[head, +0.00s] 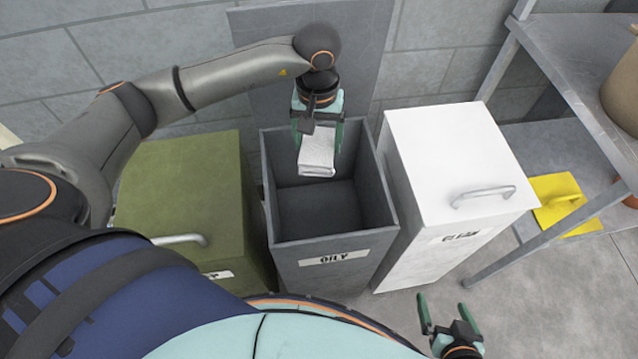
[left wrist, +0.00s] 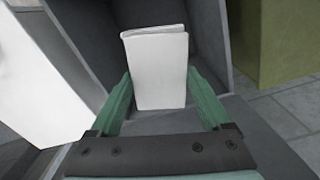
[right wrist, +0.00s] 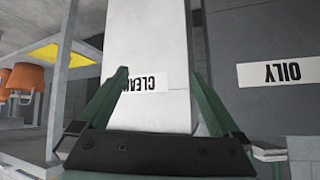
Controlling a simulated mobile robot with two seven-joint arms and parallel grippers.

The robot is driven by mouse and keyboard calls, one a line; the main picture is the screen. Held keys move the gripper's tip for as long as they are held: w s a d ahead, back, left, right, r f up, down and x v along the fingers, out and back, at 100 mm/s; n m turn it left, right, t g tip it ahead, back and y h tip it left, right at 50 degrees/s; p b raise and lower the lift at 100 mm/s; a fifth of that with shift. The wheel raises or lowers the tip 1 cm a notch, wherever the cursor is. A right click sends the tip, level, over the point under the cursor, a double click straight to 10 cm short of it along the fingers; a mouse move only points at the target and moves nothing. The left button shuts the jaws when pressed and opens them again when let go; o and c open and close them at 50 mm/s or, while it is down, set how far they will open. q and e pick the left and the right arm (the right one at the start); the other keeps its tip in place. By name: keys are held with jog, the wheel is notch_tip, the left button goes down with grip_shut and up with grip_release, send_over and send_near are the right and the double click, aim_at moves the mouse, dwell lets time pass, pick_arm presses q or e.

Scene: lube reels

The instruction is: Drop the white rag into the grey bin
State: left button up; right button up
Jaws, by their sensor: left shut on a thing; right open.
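The white rag (head: 317,152) is folded into a flat pad and hangs between the fingers of my left gripper (head: 318,135). It also shows in the left wrist view (left wrist: 158,68), with a green finger on each side. The grey bin (head: 335,257) has an open top and a label reading OILY. The rag is over the bin's opening, toward its back wall; I cannot tell exactly how its lower edge stands to the rim. My right gripper (head: 449,318) is open and empty, low in front of the white bin.
A green bin (head: 185,185) with a closed lid stands left of the grey bin. A white bin (head: 450,160) labelled CLEAN, lid closed, stands to the right. Floor is clear at lower right.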

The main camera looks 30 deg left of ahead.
pick_arm(q)
jog(key=shift+f+b, duration=1.3)
jog(key=shift+f, duration=1.25)
jog(key=shift+w+f, duration=0.1)
jog(key=shift+f, duration=0.35)
jog(key=o, duration=1.1)
pick_arm(e)
jog(key=shift+w+a+f, duration=0.35)
jog(key=shift+a+f, duration=0.4)
jog(key=shift+f, duration=0.1)
pick_arm(q)
jog(key=shift+o, duration=0.2)
jog(key=shift+r, duration=0.1)
jog(key=shift+r, duration=0.35)
notch_tip(320, 180, up, 11)
jog(key=shift+f, duration=0.2)
jog(key=shift+r, duration=0.55)
pick_arm(e)
jog(key=shift+s+d, duration=0.2)
jog(key=shift+s, duration=0.05)
